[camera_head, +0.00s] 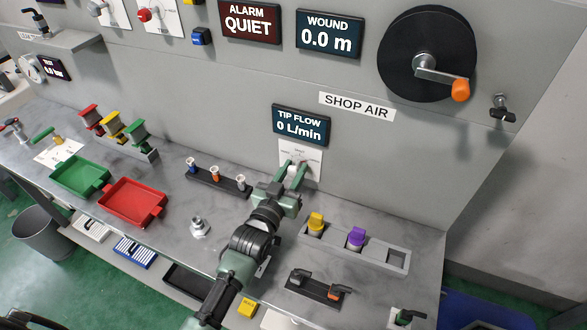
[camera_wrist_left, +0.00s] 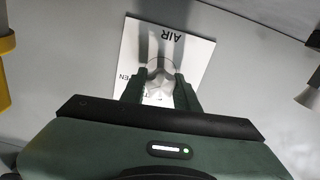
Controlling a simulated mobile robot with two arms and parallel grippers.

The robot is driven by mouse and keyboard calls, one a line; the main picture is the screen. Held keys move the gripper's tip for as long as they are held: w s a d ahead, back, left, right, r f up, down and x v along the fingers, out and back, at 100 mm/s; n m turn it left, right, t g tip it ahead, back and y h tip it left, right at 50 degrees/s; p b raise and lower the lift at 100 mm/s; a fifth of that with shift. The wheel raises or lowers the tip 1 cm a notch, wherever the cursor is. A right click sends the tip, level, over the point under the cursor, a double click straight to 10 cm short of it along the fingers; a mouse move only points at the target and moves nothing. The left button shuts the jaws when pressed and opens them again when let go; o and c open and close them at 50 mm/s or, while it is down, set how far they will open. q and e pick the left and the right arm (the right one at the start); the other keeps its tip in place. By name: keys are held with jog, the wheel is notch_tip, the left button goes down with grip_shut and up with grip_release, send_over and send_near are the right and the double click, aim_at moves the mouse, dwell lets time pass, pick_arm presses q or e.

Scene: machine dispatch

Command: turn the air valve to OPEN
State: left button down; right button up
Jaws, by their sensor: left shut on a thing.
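The air valve is a light grey lobed knob (camera_wrist_left: 159,80) on a white plate (camera_wrist_left: 197,55) in the left wrist view. The plate carries the word AIR, upside down there, and part of the word OPEN at the left. In the head view the plate (camera_head: 314,160) is on the wall panel under the TIP FLOW display (camera_head: 300,124), which reads 0 L/min. My left gripper (camera_head: 292,171) reaches up to it, its two green fingers shut on the knob's sides. The knob's pointer direction cannot be told. My right gripper is not in view.
A SHOP AIR label (camera_head: 357,107) is above right. A rack with small white-topped parts (camera_head: 215,179) stands left of my arm. A grey holder (camera_head: 398,260) with yellow and purple pieces is at the right. Green (camera_head: 80,177) and red (camera_head: 132,203) trays lie farther left.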

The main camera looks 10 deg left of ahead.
pick_arm(q)
jog(key=shift+m, duration=0.4)
jog(key=c, duration=1.1)
grip_release()
jog(key=shift+o, duration=0.2)
jog(key=s+a+b, duration=0.1)
jog(key=s, duration=0.6)
jog(key=shift+s+a+b, duration=0.25)
jog(key=shift+s+b, duration=0.1)
jog(key=shift+r, duration=0.1)
